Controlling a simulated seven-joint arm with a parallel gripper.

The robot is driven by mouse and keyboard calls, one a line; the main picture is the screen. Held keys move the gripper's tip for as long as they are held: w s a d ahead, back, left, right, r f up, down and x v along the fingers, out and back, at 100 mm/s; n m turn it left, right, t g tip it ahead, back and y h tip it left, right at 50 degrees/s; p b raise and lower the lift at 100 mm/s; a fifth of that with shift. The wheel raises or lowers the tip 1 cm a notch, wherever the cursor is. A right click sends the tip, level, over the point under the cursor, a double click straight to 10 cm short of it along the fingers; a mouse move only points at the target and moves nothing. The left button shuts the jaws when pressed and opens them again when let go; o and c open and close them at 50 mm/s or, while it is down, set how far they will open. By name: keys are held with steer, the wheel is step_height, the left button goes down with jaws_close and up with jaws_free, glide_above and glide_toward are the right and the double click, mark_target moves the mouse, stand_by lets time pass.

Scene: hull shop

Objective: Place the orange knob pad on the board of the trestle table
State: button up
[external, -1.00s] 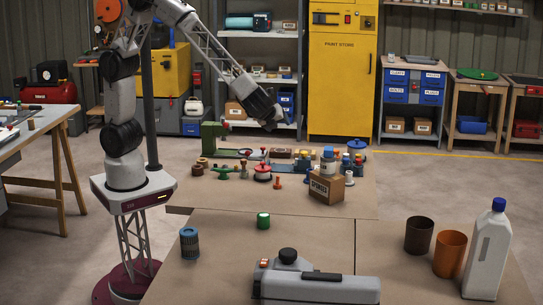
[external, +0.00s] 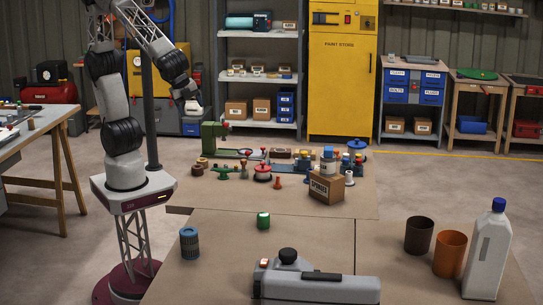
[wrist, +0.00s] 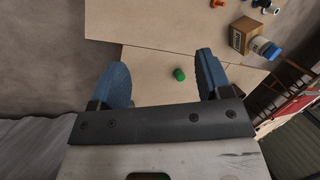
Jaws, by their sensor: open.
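A small orange knob-shaped piece (external: 277,182), the likeliest orange knob pad, stands near the front edge of the far brown table section in the external view. An orange-red piece (wrist: 217,3) at the top of the wrist view may be the same one. My gripper (wrist: 163,76) is open, with two blue fingers apart and nothing held between them. In the external view it is raised at the upper left, well away from the knob piece. A table with wooden trestle legs and a pale board (external: 30,135) stands at the left edge.
Many small parts crowd the far table section around a green machine (external: 212,136) and a cardboard box (external: 326,188). A green cylinder (external: 263,220), a blue-grey filter (external: 189,242), a grey tool (external: 316,287), two cups and a white bottle (external: 487,250) stand nearer.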

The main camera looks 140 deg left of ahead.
steer(key=s+d+n+t+h, duration=0.2)
steer(key=s+d+h, duration=0.2)
steer(key=s+d, duration=0.9)
steer(key=shift+d+r, duration=0.15)
steer(key=shift+d, duration=0.55)
